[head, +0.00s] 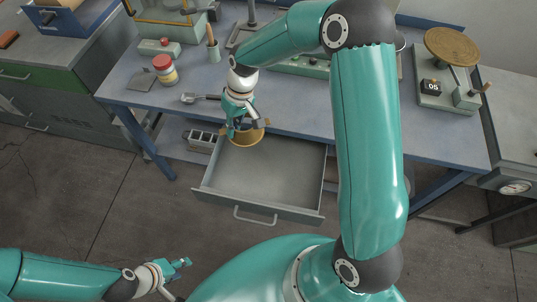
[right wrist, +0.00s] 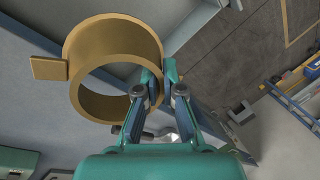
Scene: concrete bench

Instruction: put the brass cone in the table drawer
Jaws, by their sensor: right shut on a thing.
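The brass cone (head: 247,137) looks like a short, hollow brass ring with a flat tab on its side. My right gripper (head: 237,126) is shut on its rim, and the cone is over the back left part of the open table drawer (head: 280,178). I cannot tell how high it is above the drawer floor. In the right wrist view the cone (right wrist: 84,48) shows its open end, with the right gripper's fingers (right wrist: 158,85) pinching its wall. The drawer looks empty. My left gripper (head: 181,264) is low at the bottom left, away from the bench, with its fingers too small to judge.
The blue bench top (head: 290,120) lies just behind the drawer. On it are a red-lidded jar (head: 165,70), a metal scoop (head: 200,98), a green cup with a brush (head: 213,50) and a scale with a round brass pan (head: 452,46). A grey block (head: 201,138) stands left of the drawer.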

